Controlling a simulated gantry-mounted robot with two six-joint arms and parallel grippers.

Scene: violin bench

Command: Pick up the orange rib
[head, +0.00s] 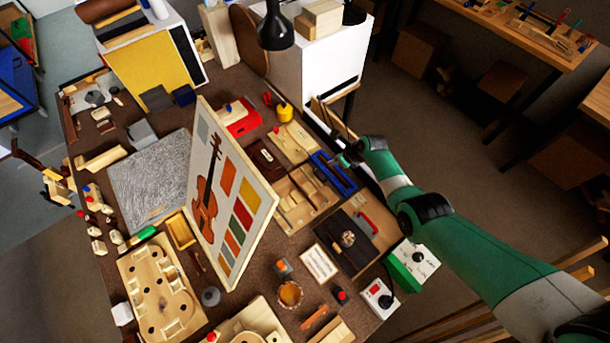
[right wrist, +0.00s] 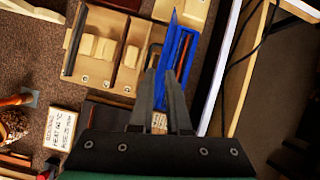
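A thin orange-brown strip (right wrist: 184,54), which looks like the orange rib, stands or lies in a narrow blue holder (right wrist: 172,42) in the right wrist view. The blue holder (head: 335,174) also shows at the bench's right side in the head view, where the strip is too small to make out. My right gripper (right wrist: 162,76) is over the near part of the holder, its fingers a little apart with nothing clearly between them. In the head view the right gripper (head: 345,158) is beside the holder's far end. My left gripper is not in view.
A wooden tray (right wrist: 76,40) with pale blocks is left of the holder. A dark-topped box (head: 348,240) and a green box (head: 412,262) stand nearer. A flat orange piece (head: 314,318) lies at the front. An upright violin picture board (head: 232,195) stands mid-bench.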

